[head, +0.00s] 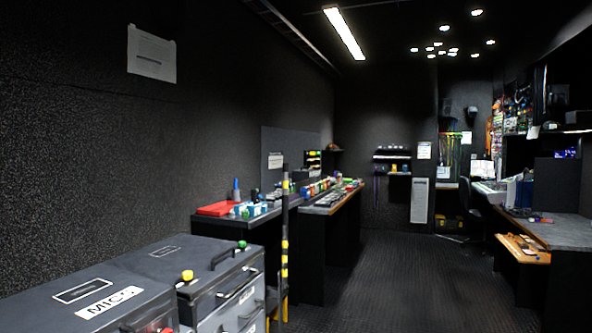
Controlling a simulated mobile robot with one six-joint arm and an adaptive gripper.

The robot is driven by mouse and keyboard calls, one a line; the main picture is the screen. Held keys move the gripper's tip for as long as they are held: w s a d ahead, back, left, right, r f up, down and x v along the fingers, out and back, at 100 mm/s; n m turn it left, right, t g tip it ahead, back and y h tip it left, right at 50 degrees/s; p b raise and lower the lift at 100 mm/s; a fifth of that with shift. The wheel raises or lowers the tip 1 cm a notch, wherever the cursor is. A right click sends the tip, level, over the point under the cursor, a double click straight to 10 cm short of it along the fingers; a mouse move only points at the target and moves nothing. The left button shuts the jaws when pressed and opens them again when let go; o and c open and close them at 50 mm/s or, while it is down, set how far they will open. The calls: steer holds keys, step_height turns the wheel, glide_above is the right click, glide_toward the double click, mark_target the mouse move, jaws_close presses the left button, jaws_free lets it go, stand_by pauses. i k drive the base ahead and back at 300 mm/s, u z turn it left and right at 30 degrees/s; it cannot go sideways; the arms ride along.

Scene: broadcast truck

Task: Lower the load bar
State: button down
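An upright dark bar with yellow bands (285,235) stands just past the far end of the grey cases, in front of the dark bench. It looks like the load bar, though no label on it can be read. It is vertical, and its lower end is partly hidden near the cases. A black curved handle with a green end (228,254) sits on the case top. A yellow knob (187,276) stands on the near edge of the case. My gripper is not in view.
Grey cases, one marked MICS (110,300), fill the lower left. A dark bench with a red box (217,208) lies beyond. A desk with a pulled-out wooden drawer (523,248) stands at right. The dark floor (400,285) between is clear.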

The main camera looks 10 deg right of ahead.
mark_target(284, 285)
steer(key=k, duration=1.1)
steer(key=z, duration=0.4)
steer(key=i, duration=2.05)
steer(key=u, duration=0.6)
